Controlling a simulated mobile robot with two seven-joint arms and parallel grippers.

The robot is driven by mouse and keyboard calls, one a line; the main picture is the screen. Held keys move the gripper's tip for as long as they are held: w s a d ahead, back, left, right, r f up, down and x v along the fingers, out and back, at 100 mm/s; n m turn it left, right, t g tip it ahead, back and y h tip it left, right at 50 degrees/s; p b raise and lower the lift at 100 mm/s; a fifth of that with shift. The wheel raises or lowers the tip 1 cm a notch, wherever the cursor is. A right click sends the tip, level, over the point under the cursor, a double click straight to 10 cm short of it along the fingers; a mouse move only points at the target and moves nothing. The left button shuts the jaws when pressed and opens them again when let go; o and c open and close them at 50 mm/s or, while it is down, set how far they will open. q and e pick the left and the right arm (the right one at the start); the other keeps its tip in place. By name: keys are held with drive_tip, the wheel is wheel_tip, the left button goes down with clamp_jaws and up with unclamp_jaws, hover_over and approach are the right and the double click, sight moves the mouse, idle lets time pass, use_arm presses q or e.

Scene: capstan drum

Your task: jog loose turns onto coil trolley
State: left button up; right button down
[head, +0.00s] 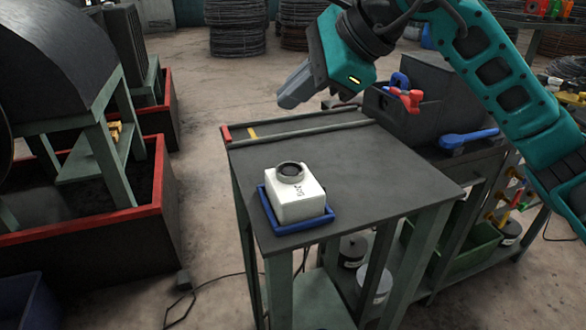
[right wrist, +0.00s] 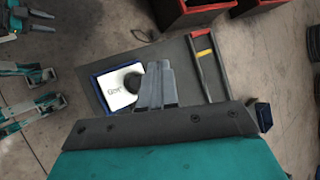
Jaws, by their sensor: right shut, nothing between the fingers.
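A white control box (head: 296,196) with a round black button (head: 290,172) on top sits in a blue tray (head: 272,218) on the dark table. In the right wrist view the white box (right wrist: 115,90) lies just left of my fingertips, with its black button (right wrist: 132,82) close beside them. My right gripper (head: 290,96) is shut and empty, in the air above the back left of the table; its fingers also show in the right wrist view (right wrist: 158,75). The dark-hooded machine (head: 60,55) at left shows only in part. No coil trolley can be made out for certain.
Red-rimmed bins (head: 150,208) stand left of the table (head: 370,180). A rail (head: 300,133) runs along its back edge. A dark box with red and blue tools (head: 404,98) and a blue-handled tool (head: 468,138) are at right. Wire coils (head: 236,28) stand behind.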

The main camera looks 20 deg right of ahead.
use_arm(q)
drive_tip(key=shift+f, duration=0.15)
use_arm(e)
drive_tip(key=shift+f, duration=0.1)
drive_tip(key=b, duration=0.4)
hover_over(295, 173)
wheel_tip(295, 173, down, 5)
drive_tip(key=shift+f, duration=0.15)
wheel_tip(295, 173, down, 2)
drive_tip(key=shift+b, duration=0.9)
drive_tip(key=shift+f+b, duration=0.6)
drive_tip(key=shift+f, duration=0.05)
use_arm(q)
drive_tip(key=shift+h, duration=0.4)
drive_tip(key=d+f, duration=0.1)
drive_tip(key=w+d+f, duration=0.1)
drive_tip(key=f, duration=0.1)
drive_tip(key=shift+w+d+f, duration=0.15)
drive_tip(key=shift+f, duration=0.15)
drive_tip(key=shift+r, duration=0.1)
drive_tip(key=shift+a+f, duration=0.2)
drive_tip(key=shift+d+f, duration=0.1)
drive_tip(key=shift+d, duration=0.05)
use_arm(e)
drive_tip(key=shift+f, duration=0.1)
